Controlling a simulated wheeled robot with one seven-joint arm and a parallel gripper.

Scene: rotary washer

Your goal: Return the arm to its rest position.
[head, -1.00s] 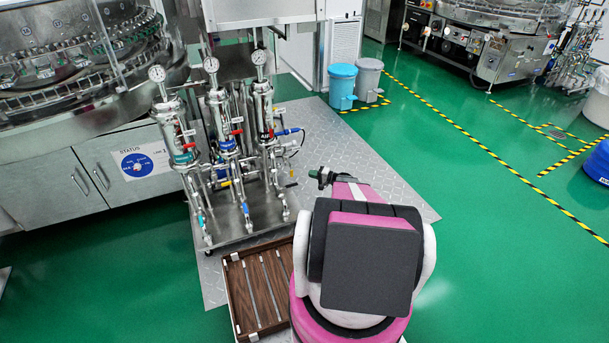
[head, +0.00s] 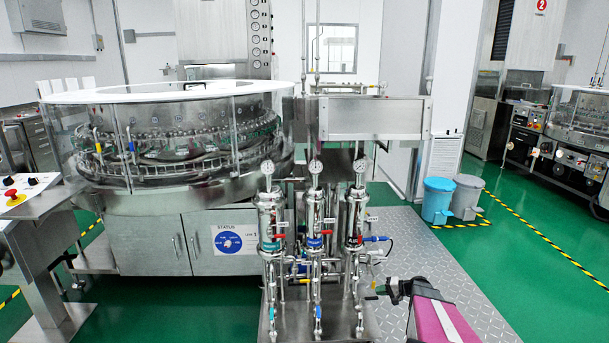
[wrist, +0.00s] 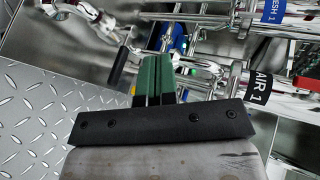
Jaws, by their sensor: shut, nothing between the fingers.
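My gripper (head: 374,292) shows at the lower right of the head view, at the end of my pink arm, just right of the metal filter and valve stand (head: 314,232). In the wrist view, the gripper's two green fingers (wrist: 154,80) lie side by side, shut with nothing between them. Pipes labelled AIR 1 (wrist: 261,88) and FRESH 1 (wrist: 272,11) are beyond the fingers in that view. Whether the fingers touch any pipe cannot be told. Most of my arm is outside the head view.
The rotary washer (head: 180,140) stands at the left behind the valve stand. A control panel (head: 22,192) with a red button is at far left. Blue (head: 437,200) and grey (head: 467,197) bins stand at the right. Green floor and diamond plate (head: 455,262) are open at the right.

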